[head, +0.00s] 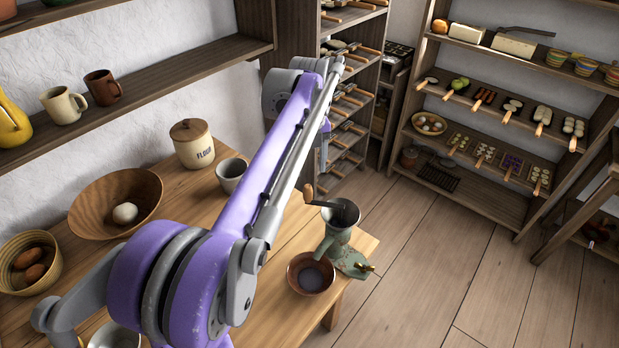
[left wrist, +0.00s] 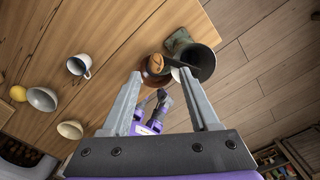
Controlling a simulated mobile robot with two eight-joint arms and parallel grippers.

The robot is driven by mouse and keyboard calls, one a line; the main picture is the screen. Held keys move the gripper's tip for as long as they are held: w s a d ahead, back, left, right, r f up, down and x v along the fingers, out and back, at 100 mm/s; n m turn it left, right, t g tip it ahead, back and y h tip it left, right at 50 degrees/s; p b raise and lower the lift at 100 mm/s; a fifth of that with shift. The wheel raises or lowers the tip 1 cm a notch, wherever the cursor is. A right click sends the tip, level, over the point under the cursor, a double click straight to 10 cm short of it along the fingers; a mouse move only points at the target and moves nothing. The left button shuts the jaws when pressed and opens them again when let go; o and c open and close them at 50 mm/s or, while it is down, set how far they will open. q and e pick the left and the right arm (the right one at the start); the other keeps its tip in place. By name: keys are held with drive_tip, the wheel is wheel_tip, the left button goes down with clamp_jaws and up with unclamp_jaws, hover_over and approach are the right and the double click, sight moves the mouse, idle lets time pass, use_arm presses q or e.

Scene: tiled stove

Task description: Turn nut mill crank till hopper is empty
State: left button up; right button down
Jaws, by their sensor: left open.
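The green nut mill (head: 337,243) stands at the table's right corner, its dark round hopper (head: 345,213) on top. Its crank arm (head: 326,205) lies across the hopper and ends in an upright wooden knob (head: 308,192) on the left. I cannot make out any nuts in the hopper. In the left wrist view my left gripper (left wrist: 160,73) is open, its fingers spread. The knob (left wrist: 155,61) shows between and beyond the fingertips, apart from them; the hopper (left wrist: 197,62) is to the right. In the head view my purple arm mostly hides this gripper.
A brown bowl (head: 311,273) stands beside the mill on the wooden table (head: 275,310). A grey mug (head: 231,174), flour jar (head: 192,143) and wooden bowl (head: 105,196) stand farther left. The floor right of the table is clear; loaded shelves (head: 500,130) stand behind it.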

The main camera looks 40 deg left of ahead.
use_arm(q)
drive_tip(key=shift+r, duration=1.1)
use_arm(e)
drive_tip(key=shift+w+r, duration=0.1)
use_arm(q)
drive_tip(key=shift+c, duration=0.3)
